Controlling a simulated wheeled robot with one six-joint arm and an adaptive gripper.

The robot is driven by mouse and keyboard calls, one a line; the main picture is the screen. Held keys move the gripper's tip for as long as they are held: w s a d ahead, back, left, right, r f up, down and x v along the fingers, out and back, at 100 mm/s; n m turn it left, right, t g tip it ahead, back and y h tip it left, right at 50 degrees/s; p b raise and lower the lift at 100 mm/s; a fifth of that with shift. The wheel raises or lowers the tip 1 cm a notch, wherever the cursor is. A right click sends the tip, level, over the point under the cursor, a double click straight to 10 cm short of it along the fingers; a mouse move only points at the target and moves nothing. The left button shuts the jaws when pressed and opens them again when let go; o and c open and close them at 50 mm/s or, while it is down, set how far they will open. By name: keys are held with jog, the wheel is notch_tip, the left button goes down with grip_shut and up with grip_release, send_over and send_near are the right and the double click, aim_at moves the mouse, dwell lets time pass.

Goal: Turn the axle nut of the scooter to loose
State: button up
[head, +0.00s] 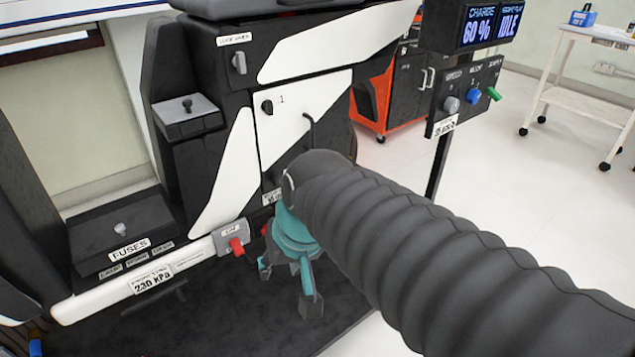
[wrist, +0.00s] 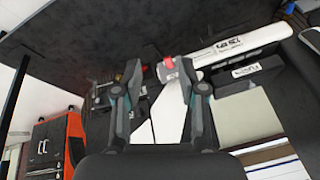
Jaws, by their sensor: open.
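The scooter (head: 228,175) stands on a dark mat, with black body parts and white panels. Its white panels also show upside down in the wrist view (wrist: 168,118). My gripper (head: 288,284) is open and empty, pointing down beside the scooter's lower side, right of a grey box with a red switch (head: 236,246). In the wrist view the two fingers of my gripper (wrist: 160,72) stand apart, and the red switch (wrist: 168,64) shows between their tips, further off. I cannot make out the axle nut; my arm and gripper cover part of the scooter's lower right.
A white tube with a pressure label (head: 152,283) runs along the scooter's lower side. A black fuse box (head: 125,228) is at left. A display post with knobs (head: 466,98) stands right of the scooter. A red cabinet (head: 385,95) and white cart (head: 585,90) stand behind, with clear floor between.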

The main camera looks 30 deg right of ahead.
jog(key=w+f+m+g+y, duration=0.1)
jog(key=w+f+m+y, duration=0.2)
jog(key=w+m+y, duration=0.55)
jog(key=w+d+f+m+t, duration=0.25)
jog(key=w+d+m, duration=0.25)
jog(key=w, duration=0.3)
jog(key=w+d+f+m+t, duration=0.25)
jog(key=w+d+m, duration=0.2)
jog(key=w, duration=0.35)
jog(key=w+d+f+m+t+h, duration=0.25)
jog(key=d+f+m, duration=0.35)
jog(key=d, duration=0.4)
jog(key=w+d+f+m+t+h, duration=0.15)
jog(key=d+f+m+t, duration=0.35)
jog(key=d, duration=0.5)
jog(key=w+d+f+m+t+h, duration=0.1)
jog(key=d+f+m+t+h, duration=0.15)
jog(key=d+f+m, duration=0.55)
jog(key=w+r, duration=0.1)
jog(key=w, duration=1.2)
jog(key=shift+w+a+n+g+h+p, duration=0.15)
jog(key=shift+a+n+g+h+p, duration=0.15)
jog(key=shift+n+p, duration=0.15)
jog(key=shift+r, duration=0.1)
jog(key=shift+c, duration=0.2)
